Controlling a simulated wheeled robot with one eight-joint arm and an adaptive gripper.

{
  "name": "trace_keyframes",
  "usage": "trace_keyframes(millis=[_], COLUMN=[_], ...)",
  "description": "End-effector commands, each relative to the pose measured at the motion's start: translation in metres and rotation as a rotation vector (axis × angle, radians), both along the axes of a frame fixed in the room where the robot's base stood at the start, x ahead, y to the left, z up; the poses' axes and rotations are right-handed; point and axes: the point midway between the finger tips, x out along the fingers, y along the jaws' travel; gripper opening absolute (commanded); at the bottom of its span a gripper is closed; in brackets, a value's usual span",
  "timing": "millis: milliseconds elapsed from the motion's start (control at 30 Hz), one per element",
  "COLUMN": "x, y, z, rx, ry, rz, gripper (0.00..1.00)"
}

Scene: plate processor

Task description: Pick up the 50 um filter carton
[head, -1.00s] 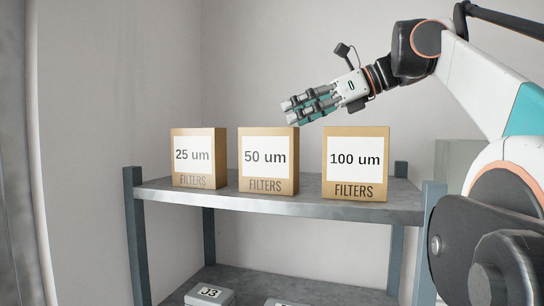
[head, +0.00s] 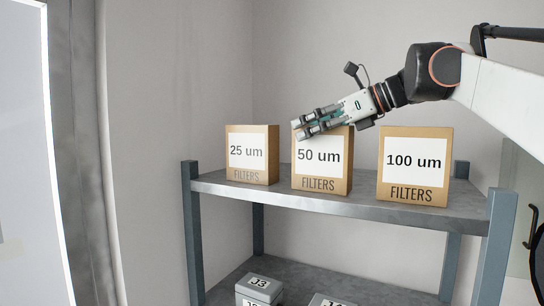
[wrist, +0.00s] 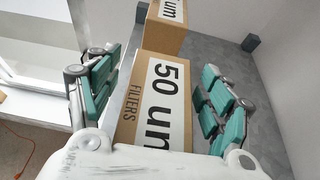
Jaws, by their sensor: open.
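The 50 um carton (head: 319,180) is a brown box with a white label, upright on the top shelf between two similar cartons. My gripper (head: 298,128) is at its upper front edge in the head view, with the fingers overlapping the carton's top. In the wrist view the 50 um carton (wrist: 158,100) lies between the two teal-padded finger sets of my gripper (wrist: 160,75). The fingers are spread, with a visible gap on the right side. The carton's lower end is hidden by the gripper body.
The 25 um carton (head: 252,168) stands left and the 100 um carton (head: 414,180) right, both close by on the grey shelf (head: 350,200). Part of the 25 um carton shows in the wrist view (wrist: 168,20). Grey boxes (head: 259,288) sit on the lower shelf. A wall stands behind.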

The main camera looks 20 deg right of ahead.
Motion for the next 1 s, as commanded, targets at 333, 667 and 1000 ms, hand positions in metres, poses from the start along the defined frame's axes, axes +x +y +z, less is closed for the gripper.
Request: trace_keyframes(millis=[333,667,1000], x=[-0.0003,-0.0006,-0.0003], y=[-0.0005,-0.0002,-0.0006], z=[-0.0001,-0.0006,0.0075], rx=[0.0,0.0,-0.001], ry=[0.0,0.0,0.001], rz=[0.0,0.0,0.0], gripper=[0.21,0.0,0.0])
